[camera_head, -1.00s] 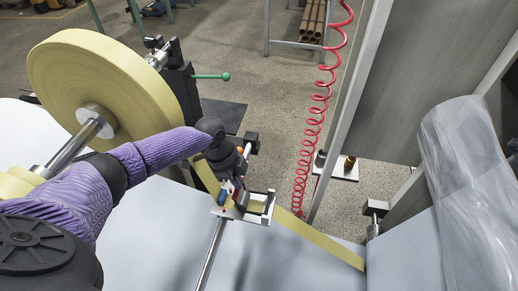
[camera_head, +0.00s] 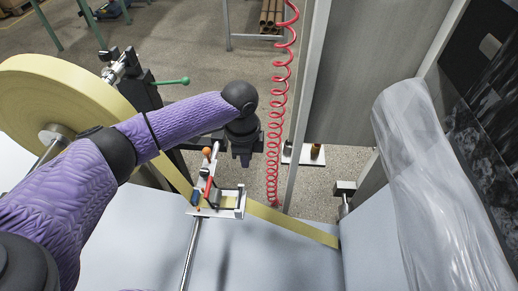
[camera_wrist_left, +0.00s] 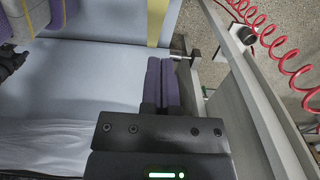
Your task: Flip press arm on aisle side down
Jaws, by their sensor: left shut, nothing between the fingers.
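The press device (camera_head: 222,203) is a small white bracket on a steel rod, with the yellow paper strip (camera_head: 265,212) running through it. A slim lever with an orange knob (camera_head: 207,153) stands roughly upright at its back, with red and blue parts below. I cannot tell for sure which part is the aisle-side press arm. My left gripper (camera_head: 243,158) is just behind and to the right of the device, fingers downward, apart from the lever. In the left wrist view its purple fingers (camera_wrist_left: 163,82) are together and empty.
A large yellow paper roll (camera_head: 65,100) stands at left behind my arm. A green-knobbed handle (camera_head: 184,81) sticks out near it. A red coiled hose (camera_head: 277,110) hangs beside a grey panel (camera_head: 380,75).

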